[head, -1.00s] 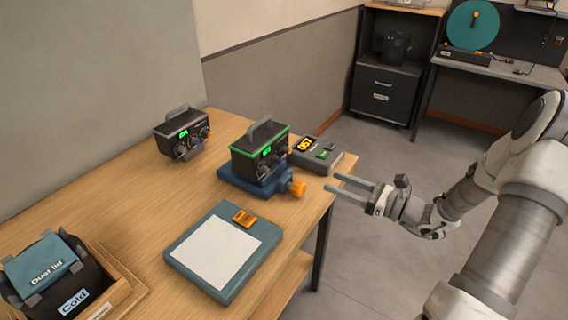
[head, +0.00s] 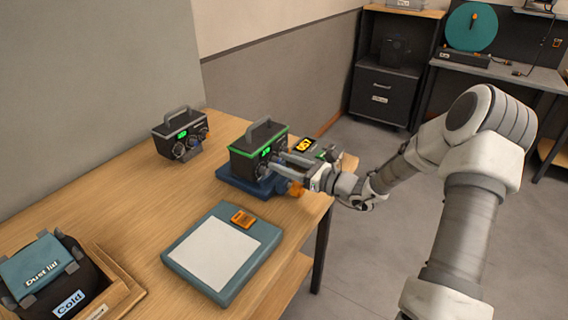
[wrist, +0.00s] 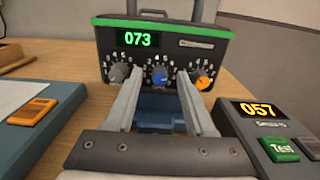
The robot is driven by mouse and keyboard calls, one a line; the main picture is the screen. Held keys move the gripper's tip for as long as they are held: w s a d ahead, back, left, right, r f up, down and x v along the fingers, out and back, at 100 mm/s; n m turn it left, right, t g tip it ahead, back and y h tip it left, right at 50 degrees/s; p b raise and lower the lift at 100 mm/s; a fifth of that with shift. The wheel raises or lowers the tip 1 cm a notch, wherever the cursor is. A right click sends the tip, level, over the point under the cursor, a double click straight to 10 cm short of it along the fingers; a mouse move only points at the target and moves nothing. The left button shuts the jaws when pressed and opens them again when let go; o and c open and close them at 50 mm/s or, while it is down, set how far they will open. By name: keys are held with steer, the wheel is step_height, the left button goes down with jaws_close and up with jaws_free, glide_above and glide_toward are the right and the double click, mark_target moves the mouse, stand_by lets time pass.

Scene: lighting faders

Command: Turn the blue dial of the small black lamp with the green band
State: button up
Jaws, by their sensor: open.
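The small black lamp with the green band (head: 255,151) stands on a blue base (head: 243,184) near the table's right edge. In the wrist view the lamp's face (wrist: 190,45) shows a green 073 readout and a row of three dials: grey (wrist: 119,72), blue (wrist: 159,76) and orange (wrist: 204,78). My gripper (wrist: 158,85) is open, pointing at the lamp's face. Its fingers lie either side of the blue dial, the left one overlapping the grey dial's edge in the picture. I cannot tell whether they touch anything. In the head view my gripper (head: 282,166) hides part of the lamp's face.
A grey box with a yellow 057 readout (wrist: 259,109) and green Test button (wrist: 279,150) stands close on the right. A second black lamp (head: 180,135) stands behind left. A teal-framed pad (head: 190,275) and crate (head: 122,295) lie nearer.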

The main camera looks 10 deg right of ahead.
jaws_close()
steer(key=shift+n+b, duration=0.3)
stand_by(0.3)
steer(key=n+b, duration=0.2)
steer(key=shift+f+n, duration=0.2)
steer(key=shift+n, duration=0.1)
steer(key=n+b, duration=0.3)
steer(key=b, duration=0.1)
steer(key=shift+f+n, duration=0.1)
steer(key=shift+n, duration=0.2)
steer(key=n+b, duration=0.3)
steer(key=shift+b, duration=0.4)
steer(key=shift+n+b, duration=1)
steer(key=shift+b, duration=0.15)
steer(key=shift+r, duration=0.2)
